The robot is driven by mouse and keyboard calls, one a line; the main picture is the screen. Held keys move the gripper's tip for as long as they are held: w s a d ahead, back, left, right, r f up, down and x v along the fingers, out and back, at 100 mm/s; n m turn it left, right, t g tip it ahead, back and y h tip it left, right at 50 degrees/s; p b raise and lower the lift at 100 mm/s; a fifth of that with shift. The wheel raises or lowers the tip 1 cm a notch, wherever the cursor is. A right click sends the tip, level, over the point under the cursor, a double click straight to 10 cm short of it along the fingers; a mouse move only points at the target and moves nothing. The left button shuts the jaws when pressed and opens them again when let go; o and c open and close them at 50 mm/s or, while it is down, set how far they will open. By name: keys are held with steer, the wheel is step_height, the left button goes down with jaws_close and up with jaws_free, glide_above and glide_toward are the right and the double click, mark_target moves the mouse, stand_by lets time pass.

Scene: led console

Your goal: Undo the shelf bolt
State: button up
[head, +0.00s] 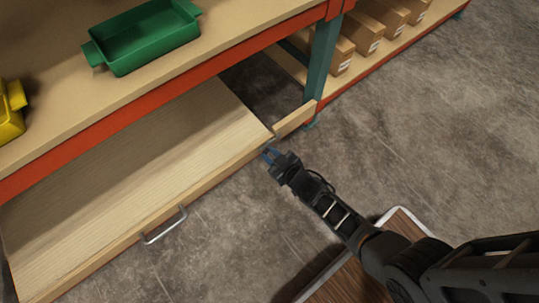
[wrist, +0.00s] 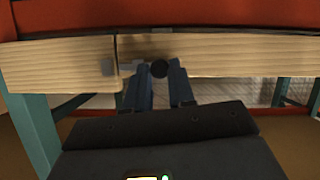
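The shelf bolt (wrist: 128,68) is a small grey metal bar on the pale wooden front edge in the wrist view. Its left end meets a grey plate (wrist: 107,67) across the seam between two boards, and a round dark knob (wrist: 159,68) is at its right. My gripper (wrist: 161,76) has its two blue fingers on either side of the knob. Whether they press on it or leave a small gap cannot be told. In the head view my gripper (head: 270,154) is at the right front corner of the wooden shelf board (head: 130,160), and the bolt is too small to make out.
The board has a metal handle (head: 166,225) on its front edge. A teal upright (head: 319,60) stands right of the corner. A green bin (head: 147,37) and a yellow bin (head: 9,112) sit on the upper shelf. Cardboard boxes (head: 362,34) line the back right. Grey floor (head: 420,130) is open at right.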

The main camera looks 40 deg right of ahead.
steer(key=o, duration=0.4)
steer(key=shift+a, duration=0.3)
steer(key=shift+o, duration=0.2)
steer(key=p+v, duration=0.4)
steer(key=v, duration=0.4)
steer(key=shift+p, duration=0.3)
